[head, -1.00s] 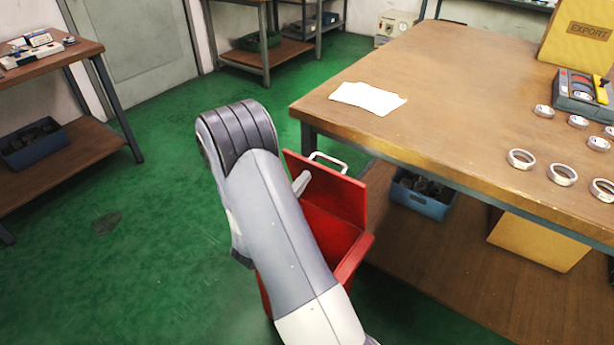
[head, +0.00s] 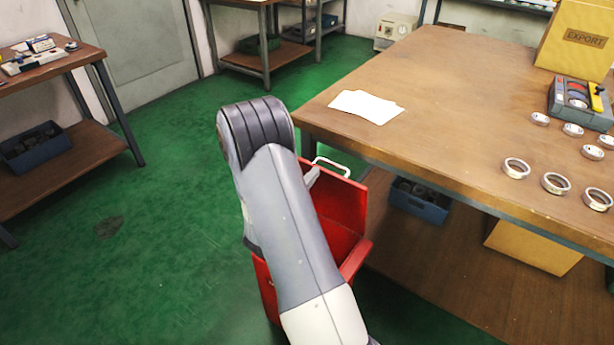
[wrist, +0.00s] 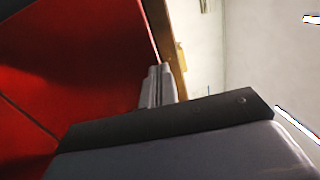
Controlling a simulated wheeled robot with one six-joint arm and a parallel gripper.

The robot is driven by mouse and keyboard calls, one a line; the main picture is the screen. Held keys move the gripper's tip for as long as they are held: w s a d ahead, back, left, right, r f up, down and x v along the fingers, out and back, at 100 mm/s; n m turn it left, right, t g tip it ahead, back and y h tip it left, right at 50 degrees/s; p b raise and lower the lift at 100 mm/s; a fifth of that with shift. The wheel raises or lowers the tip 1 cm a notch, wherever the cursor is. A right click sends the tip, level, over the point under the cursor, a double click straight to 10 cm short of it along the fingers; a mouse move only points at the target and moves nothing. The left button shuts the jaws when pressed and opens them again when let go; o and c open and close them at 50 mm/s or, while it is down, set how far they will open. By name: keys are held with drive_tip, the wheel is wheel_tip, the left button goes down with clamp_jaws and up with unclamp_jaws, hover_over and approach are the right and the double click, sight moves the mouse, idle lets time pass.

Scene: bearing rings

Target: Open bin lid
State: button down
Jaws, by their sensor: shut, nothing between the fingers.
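The red bin (head: 268,290) stands on the green floor beside the wooden table, partly hidden behind my arm. Its lid (head: 345,201) is raised and stands upright at the table side, with a white handle (head: 333,166) at its top edge. The bin's inside shows between the lid and the front rim. In the wrist view, my gripper (wrist: 158,72) is shut and empty, close to a large red surface (wrist: 70,70). I cannot tell whether the fingers touch it. In the head view, only a grey tip of my gripper shows near the lid; my arm hides the rest.
The wooden table (head: 440,120) stands close at the right, with a white sheet (head: 366,106) and several metal rings (head: 555,183) on top. A blue crate (head: 418,203) sits on its lower shelf. Green floor (head: 170,220) is free at the left.

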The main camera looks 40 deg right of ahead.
drive_tip(key=shift+w+d+r+y+p, duration=0.2)
drive_tip(key=shift+d+p, duration=0.35)
drive_tip(key=shift+w+d+r+y+p, duration=0.15)
drive_tip(key=shift+d+y+p, duration=0.05)
drive_tip(key=shift+d+p, duration=0.35)
drive_tip(key=shift+a, duration=0.1)
drive_tip(key=v, duration=1.4)
drive_tip(key=shift+p, duration=0.3)
drive_tip(key=shift+w, duration=0.1)
